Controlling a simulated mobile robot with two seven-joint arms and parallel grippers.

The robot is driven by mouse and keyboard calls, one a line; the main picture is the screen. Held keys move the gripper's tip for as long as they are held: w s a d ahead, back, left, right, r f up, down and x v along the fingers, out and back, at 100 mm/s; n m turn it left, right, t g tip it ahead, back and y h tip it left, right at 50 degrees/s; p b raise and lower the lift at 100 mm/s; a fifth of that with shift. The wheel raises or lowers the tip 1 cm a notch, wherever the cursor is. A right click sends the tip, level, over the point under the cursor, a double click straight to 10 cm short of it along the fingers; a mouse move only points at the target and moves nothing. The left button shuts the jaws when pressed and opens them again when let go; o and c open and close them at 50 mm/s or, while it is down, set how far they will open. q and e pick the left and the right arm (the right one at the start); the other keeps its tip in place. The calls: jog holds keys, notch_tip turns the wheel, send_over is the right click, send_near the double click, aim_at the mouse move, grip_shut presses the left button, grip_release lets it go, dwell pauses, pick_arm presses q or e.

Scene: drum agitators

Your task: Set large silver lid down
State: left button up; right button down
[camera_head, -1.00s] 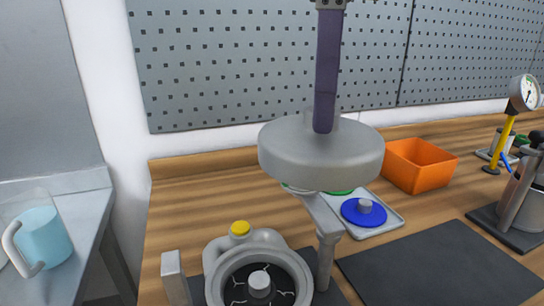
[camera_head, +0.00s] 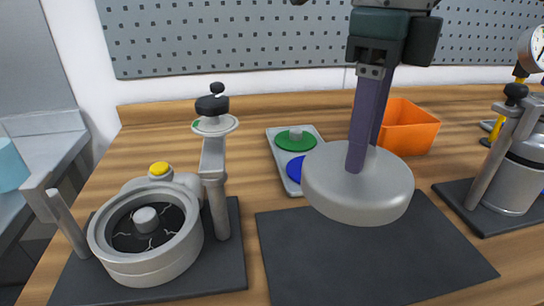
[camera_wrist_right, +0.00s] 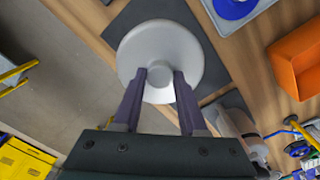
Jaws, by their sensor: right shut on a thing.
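The large silver lid (camera_head: 358,192) hangs in my right gripper (camera_head: 362,160), seen in the head view over the back part of a dark mat (camera_head: 370,255). The right wrist view shows the lid (camera_wrist_right: 185,45) with both purple fingers (camera_wrist_right: 160,85) closed on its central knob. The lid looks roughly level and appears above the mat; the exact gap is hard to tell. The lid hides part of the mat and of a blue disc. My left gripper is not in view.
An open silver drum (camera_head: 145,262) with a clamp post (camera_head: 213,165) stands on the left. A tray (camera_head: 283,175) holds green (camera_head: 296,140) and blue (camera_head: 295,168) discs. An orange bin (camera_head: 408,128) stands behind the lid. A closed silver vessel (camera_head: 510,180) is at right. The mat's front is clear.

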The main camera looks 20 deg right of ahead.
notch_tip(320, 180, down, 12)
jog(key=shift+r, duration=0.25)
jog(key=shift+d+f, duration=0.1)
jog(key=shift+f, duration=0.15)
jog(key=shift+c, duration=2.2)
grip_release()
